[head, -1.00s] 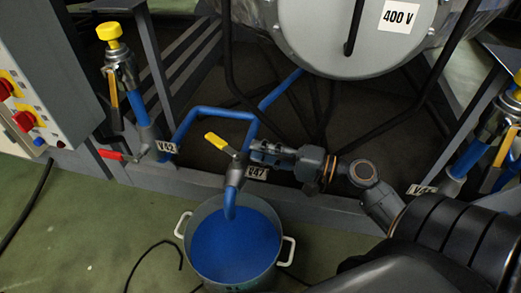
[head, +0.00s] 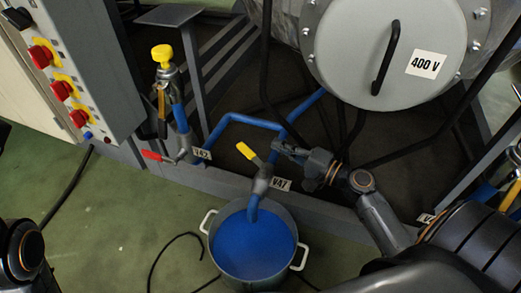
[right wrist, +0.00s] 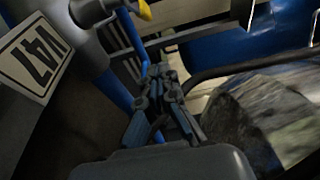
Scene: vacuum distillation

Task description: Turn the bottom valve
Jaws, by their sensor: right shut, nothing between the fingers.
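The bottom valve, labelled V47, has a grey body (head: 263,180) and a yellow lever (head: 246,151). It sits on the blue pipe over a pot of blue liquid. The lever slants up to the left from the body. My right gripper (head: 278,146) is shut and empty, just behind and right of the valve, apart from the lever as far as I can tell. The right wrist view shows its closed fingers (right wrist: 163,74), with the V47 label (right wrist: 35,57) at left and the tip of the yellow lever (right wrist: 145,10) at the top. My left gripper is out of view.
The pot (head: 252,245) stands on the green floor below the outlet. A red-handled valve (head: 158,156) is to the left, beside a yellow-capped fitting (head: 162,54). A control box (head: 70,60) is at upper left. The round vessel end (head: 385,50) is behind.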

